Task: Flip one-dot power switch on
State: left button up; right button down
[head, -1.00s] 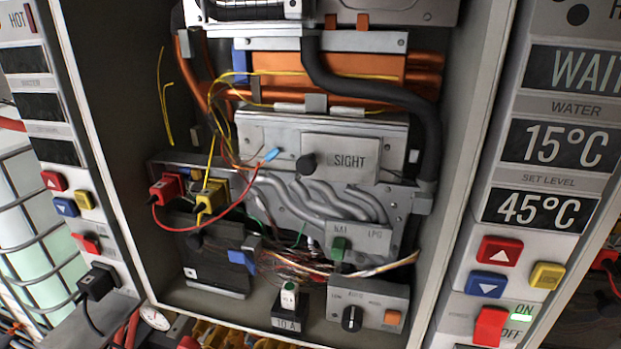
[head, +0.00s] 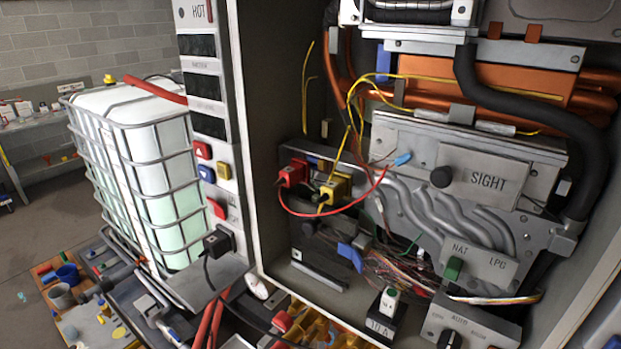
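The control panel (head: 234,100) on the left of the open heater cabinet has "HOT" and what looks like one dot (head: 181,12) at its top. Its display windows (head: 201,85) are dark. Its red rocker switch (head: 216,208) sits low on the panel, below a red up button (head: 203,150), a blue down button (head: 206,173) and a yellow button (head: 223,171). The switch is seen at an angle, and its lettering is too small to read. Neither of my grippers shows in the head view.
A black plug (head: 217,241) with a cable sits below the switch. A caged white tank (head: 150,175) stands left of the panel. The open cabinet (head: 420,200) with wires and pipes fills the right. Bare floor (head: 45,220) shows at far left.

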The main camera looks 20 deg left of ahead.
aim_at(220, 211)
jog(key=i+j+u, duration=0.1)
jog(key=u, duration=0.85)
jog(key=i+j, duration=0.05)
